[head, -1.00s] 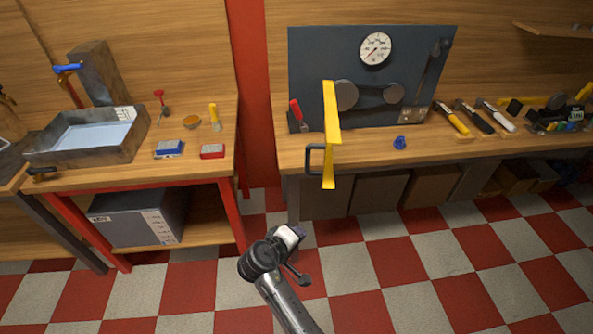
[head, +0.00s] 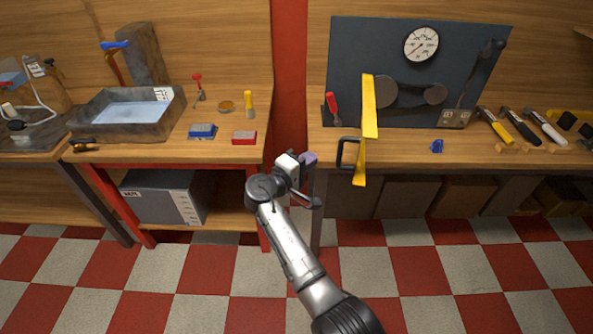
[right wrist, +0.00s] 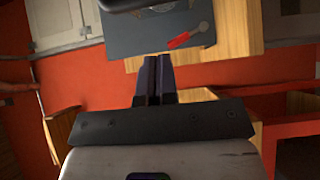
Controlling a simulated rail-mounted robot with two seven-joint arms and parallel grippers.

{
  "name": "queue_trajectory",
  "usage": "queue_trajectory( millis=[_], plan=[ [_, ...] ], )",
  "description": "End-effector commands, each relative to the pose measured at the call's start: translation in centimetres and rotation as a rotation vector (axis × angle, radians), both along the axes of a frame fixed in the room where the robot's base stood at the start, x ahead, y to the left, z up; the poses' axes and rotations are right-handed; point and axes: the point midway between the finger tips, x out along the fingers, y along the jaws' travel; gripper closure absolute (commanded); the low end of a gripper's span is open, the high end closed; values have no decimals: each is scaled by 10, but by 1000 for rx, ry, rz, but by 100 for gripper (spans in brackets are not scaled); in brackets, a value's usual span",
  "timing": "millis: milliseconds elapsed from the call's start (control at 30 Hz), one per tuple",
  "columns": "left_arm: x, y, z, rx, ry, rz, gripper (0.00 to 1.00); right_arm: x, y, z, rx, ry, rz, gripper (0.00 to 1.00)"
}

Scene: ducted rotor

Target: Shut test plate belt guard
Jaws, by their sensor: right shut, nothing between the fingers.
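The yellow belt guard (head: 369,105) stands swung open, edge-on, out from the dark test plate (head: 350,50) in the head view. Its black handle (head: 345,153) juts to the left over the bench's front edge. The two belt pulleys (head: 383,92) and the belt are uncovered. My right gripper (head: 309,160) is shut and empty, a little left of the handle and apart from it. In the right wrist view its fingers (right wrist: 153,80) are together, pointing toward the dark plate (right wrist: 135,35). My left gripper is not in view.
A blue part (head: 437,146) and several hand tools lie to the right. A left bench holds a basin (head: 84,129) and a red block (head: 244,137).

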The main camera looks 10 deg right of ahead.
Motion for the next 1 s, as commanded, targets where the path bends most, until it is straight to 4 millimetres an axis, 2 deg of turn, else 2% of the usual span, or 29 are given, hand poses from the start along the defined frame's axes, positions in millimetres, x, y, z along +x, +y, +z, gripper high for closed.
queue_trajectory(
  millis=[100,400,1000],
  plan=[
    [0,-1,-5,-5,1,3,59,11,-17,-1,0,0,-2,100],
    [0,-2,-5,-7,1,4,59,3,-48,-1,2,0,-1,100],
    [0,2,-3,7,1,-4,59,1,-55,0,1,1,3,100]
  ],
)
